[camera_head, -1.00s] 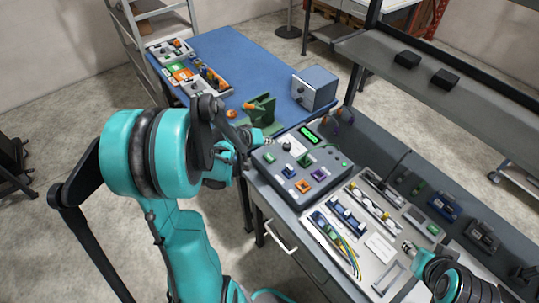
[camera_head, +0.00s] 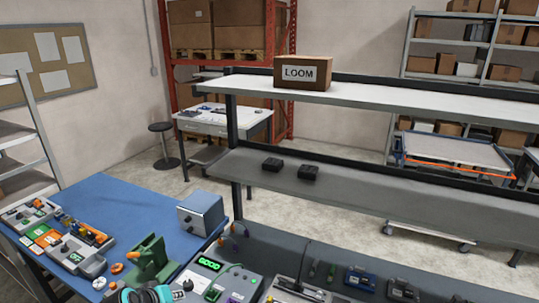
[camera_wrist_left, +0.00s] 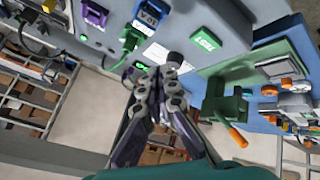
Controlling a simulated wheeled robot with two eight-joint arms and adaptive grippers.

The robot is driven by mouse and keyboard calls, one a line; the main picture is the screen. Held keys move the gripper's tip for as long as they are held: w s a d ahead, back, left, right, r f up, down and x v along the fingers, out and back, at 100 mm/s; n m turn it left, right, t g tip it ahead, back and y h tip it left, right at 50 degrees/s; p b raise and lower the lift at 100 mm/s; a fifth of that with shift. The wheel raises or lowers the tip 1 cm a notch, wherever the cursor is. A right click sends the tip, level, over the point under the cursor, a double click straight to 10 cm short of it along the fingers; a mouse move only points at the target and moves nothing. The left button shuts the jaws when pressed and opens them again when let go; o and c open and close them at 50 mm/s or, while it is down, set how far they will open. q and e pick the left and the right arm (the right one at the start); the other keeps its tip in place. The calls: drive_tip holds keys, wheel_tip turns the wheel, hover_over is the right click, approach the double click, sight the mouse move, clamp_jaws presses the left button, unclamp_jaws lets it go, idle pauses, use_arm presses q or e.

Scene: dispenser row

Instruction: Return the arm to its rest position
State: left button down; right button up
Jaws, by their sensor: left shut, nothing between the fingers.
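In the head view only a teal piece of my left arm (camera_head: 145,294) shows at the bottom edge. In the left wrist view my left gripper (camera_wrist_left: 160,78) has its grey fingers together, with nothing seen between them. The grey test box lies close behind the fingers there, with a green TEST button (camera_wrist_left: 207,40), a dark knob and green and purple plugs. I cannot tell whether the fingertips touch it. In the head view the test box (camera_head: 240,284) is cut off at the bottom, and its green display (camera_head: 209,264) reads GOOD. My right gripper is out of view.
The blue table (camera_head: 120,205) at left holds trays of parts, a green fixture (camera_head: 150,262) and a grey-blue box (camera_head: 201,213). A shelf (camera_head: 330,187) with two black blocks rises behind the bench. A LOOM carton (camera_head: 303,73) stands above.

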use_arm(q)
drive_tip(key=s+d+f+m+b, duration=0.1)
drive_tip(key=s+d+m+b, duration=0.1)
drive_tip(key=s+d, duration=0.3)
drive_tip(key=s+d+f+m+y+b, duration=0.1)
drive_tip(key=s+d+b, duration=0.4)
drive_tip(key=s, duration=0.5)
drive_tip(key=shift+s+d+f+m+g+y, duration=0.2)
drive_tip(key=shift+s+f+m+g+y, duration=0.25)
drive_tip(key=shift+m, duration=0.65)
drive_tip(key=shift+w+f, duration=0.15)
drive_tip(key=shift+w, duration=0.1)
